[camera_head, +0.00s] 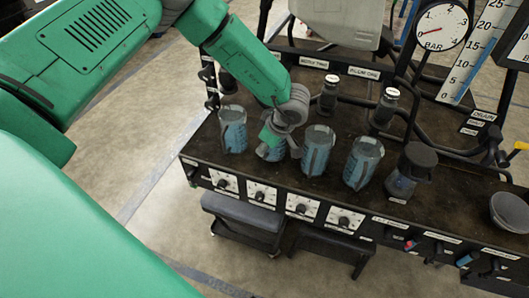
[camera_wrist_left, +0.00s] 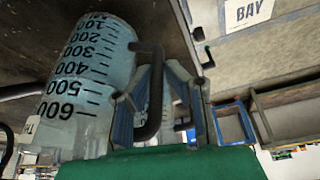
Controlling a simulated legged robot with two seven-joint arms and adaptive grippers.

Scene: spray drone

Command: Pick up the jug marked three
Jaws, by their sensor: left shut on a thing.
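Several clear measuring jugs with blue liquid stand in a row on the dark bench. The second jug from the left (camera_head: 269,152) is partly hidden by my left gripper (camera_head: 284,128). In the left wrist view a jug (camera_wrist_left: 85,70) with black volume marks up to 600 is close at the left. Its dark handle (camera_wrist_left: 151,90) is between the fingers of my left gripper (camera_wrist_left: 158,105), which is shut on it. I cannot read a number three on any jug. The jug appears to be still at bench level. My right gripper is not in view.
Other jugs stand close by: one on the left (camera_head: 232,130), two on the right (camera_head: 317,150) (camera_head: 363,162). A dark-lidded container (camera_head: 410,168) and grey bowl (camera_head: 510,212) are further right. Pipes, small bottles and a dial gauge (camera_head: 441,27) rise behind.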

